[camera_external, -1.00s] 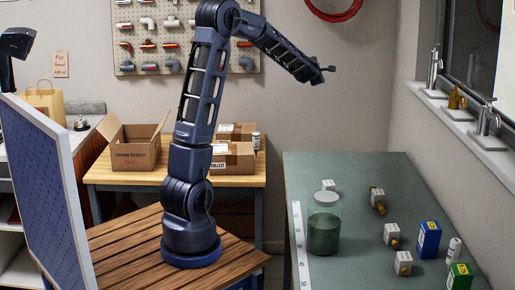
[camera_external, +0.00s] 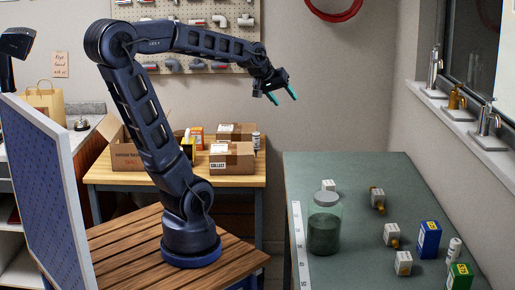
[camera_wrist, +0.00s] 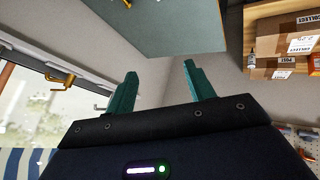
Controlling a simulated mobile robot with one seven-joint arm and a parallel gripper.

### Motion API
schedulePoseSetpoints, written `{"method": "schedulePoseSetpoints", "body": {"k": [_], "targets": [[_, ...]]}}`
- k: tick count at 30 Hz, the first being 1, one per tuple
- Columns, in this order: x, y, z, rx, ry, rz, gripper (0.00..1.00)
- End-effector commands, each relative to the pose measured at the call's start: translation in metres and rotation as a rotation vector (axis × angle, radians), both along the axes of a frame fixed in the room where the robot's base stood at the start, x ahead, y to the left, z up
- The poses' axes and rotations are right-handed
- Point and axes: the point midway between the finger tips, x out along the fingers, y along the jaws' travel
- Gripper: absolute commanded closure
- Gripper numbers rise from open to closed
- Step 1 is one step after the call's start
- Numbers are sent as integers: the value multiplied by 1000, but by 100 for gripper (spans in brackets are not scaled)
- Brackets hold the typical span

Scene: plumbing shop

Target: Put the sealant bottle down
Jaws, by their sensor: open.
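My gripper (camera_external: 282,97) is open and empty, raised in the air between the wooden table and the green table. Its two teal fingers stand apart in the wrist view (camera_wrist: 160,72), with nothing between them. A small bottle (camera_external: 256,140) with a pale label stands at the right end of the wooden table, beside the parcels. It also shows in the wrist view (camera_wrist: 252,58). A white cylinder (camera_external: 454,250) stands on the green table among small boxes. I cannot read their labels, so I cannot tell which is the sealant bottle. Both are apart from my gripper.
The wooden table (camera_external: 110,178) holds an open carton (camera_external: 126,158), stacked parcels (camera_external: 232,156) and small orange-yellow boxes (camera_external: 196,137). The green table (camera_external: 350,165) carries a large jar (camera_external: 324,230), a blue box (camera_external: 428,240) and a green box (camera_external: 459,277). Its back part has free room.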

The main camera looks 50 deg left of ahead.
Motion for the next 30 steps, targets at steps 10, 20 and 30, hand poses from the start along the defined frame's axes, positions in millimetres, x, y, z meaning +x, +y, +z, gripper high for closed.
{"method": "schedulePoseSetpoints", "body": {"k": [10, 20, 30], "targets": [[-137, 11, -45, 299, 209, -346, 46], [-166, 17, -56, 361, 265, -426, 46], [-165, 16, -56, 359, 263, -424, 46]]}}
